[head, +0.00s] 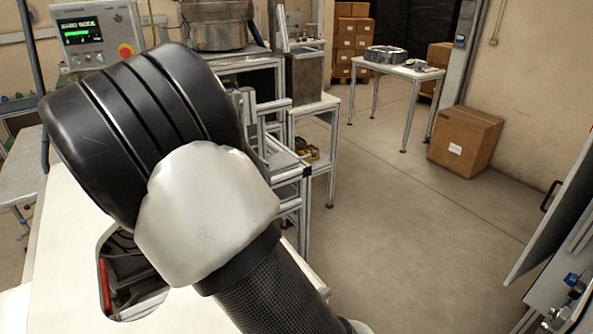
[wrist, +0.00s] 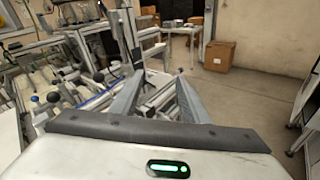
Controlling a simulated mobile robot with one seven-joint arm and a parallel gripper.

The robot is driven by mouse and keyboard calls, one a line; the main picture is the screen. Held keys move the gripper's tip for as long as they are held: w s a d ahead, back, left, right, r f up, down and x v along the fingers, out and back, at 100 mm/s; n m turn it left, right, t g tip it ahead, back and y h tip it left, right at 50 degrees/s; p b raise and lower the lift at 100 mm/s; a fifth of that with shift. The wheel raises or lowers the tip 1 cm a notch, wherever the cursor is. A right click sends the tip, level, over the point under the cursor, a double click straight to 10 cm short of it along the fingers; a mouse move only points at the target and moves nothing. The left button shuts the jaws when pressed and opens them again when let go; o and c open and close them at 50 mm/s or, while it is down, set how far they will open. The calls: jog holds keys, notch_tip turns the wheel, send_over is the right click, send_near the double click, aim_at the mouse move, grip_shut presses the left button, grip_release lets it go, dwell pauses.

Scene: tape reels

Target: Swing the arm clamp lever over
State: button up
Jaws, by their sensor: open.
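My gripper (wrist: 160,88) shows in the wrist view with its two grey fingers apart and nothing visible between them. Metal machine frames and rods (wrist: 75,75) lie beyond and to the left of the fingers. A blue-tipped upright part (wrist: 53,98) stands among them at the left, apart from the fingers. I cannot tell which part is the arm clamp lever. In the head view my own arm covers the middle left and hides much of the machine; my gripper is not seen there.
A control panel (head: 96,35) with a lit screen and red button stands at the back left. Metal frame tables (head: 297,170) stand behind my arm. A cardboard box (head: 465,140) sits on the floor near a small table (head: 403,70). The floor at centre right is clear.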

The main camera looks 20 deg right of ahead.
jog(key=s+d+r+m+g+h, duration=0.1)
jog(key=s+d+r+m+g, duration=0.1)
jog(key=s+d+m+g, duration=0.4)
jog(key=shift+s+d+m, duration=1.5)
jog(key=shift+s+d, duration=0.35)
jog(key=shift+d, duration=1)
